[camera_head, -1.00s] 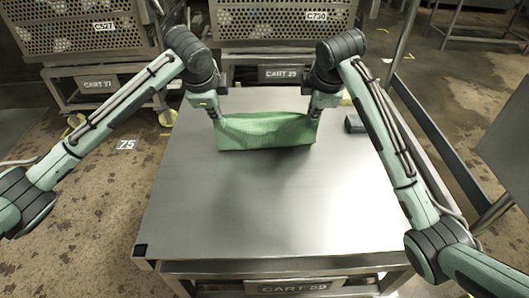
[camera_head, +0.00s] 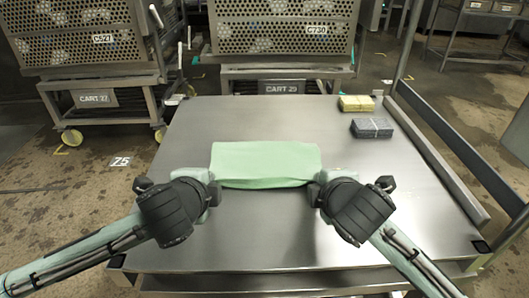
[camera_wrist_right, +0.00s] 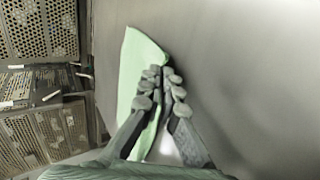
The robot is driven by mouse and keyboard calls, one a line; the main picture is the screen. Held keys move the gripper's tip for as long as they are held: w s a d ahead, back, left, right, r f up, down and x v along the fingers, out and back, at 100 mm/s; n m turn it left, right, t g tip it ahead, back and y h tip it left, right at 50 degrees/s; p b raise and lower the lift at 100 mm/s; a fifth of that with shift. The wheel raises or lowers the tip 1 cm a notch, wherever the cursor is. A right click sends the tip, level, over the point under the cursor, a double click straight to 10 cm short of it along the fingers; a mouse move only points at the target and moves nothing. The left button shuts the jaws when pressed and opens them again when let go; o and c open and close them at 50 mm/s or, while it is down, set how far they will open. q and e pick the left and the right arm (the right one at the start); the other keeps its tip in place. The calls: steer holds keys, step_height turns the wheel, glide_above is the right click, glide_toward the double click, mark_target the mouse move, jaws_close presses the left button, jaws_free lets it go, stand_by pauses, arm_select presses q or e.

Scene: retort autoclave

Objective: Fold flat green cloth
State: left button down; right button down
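The light green cloth (camera_head: 265,158) lies on the metal table as a wide, doubled rectangle. Its near edge shows a separate lower layer running between my two grippers. My left gripper (camera_head: 213,186) is at the near left corner, its fingertips mostly hidden by its own wrist; it appears shut on the cloth. My right gripper (camera_head: 317,186) is at the near right corner. In the right wrist view its fingers (camera_wrist_right: 163,80) are closed together at the edge of the cloth (camera_wrist_right: 137,65), with green running down between them.
On the metal table (camera_head: 240,240), a grey tied stack (camera_head: 372,129) and a yellow tied stack (camera_head: 356,103) sit at the back right. Perforated carts (camera_head: 280,35) stand behind the table. The table is bare around the cloth. A raised rail (camera_head: 437,160) runs along the right side.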

arm_select(q)
steer(key=c, duration=1.4)
jaws_free()
steer(key=shift+c, duration=0.2)
arm_select(e)
steer(key=c, duration=1.4)
jaws_free()
steer(key=shift+c, duration=0.2)
steer(key=shift+r, duration=0.1)
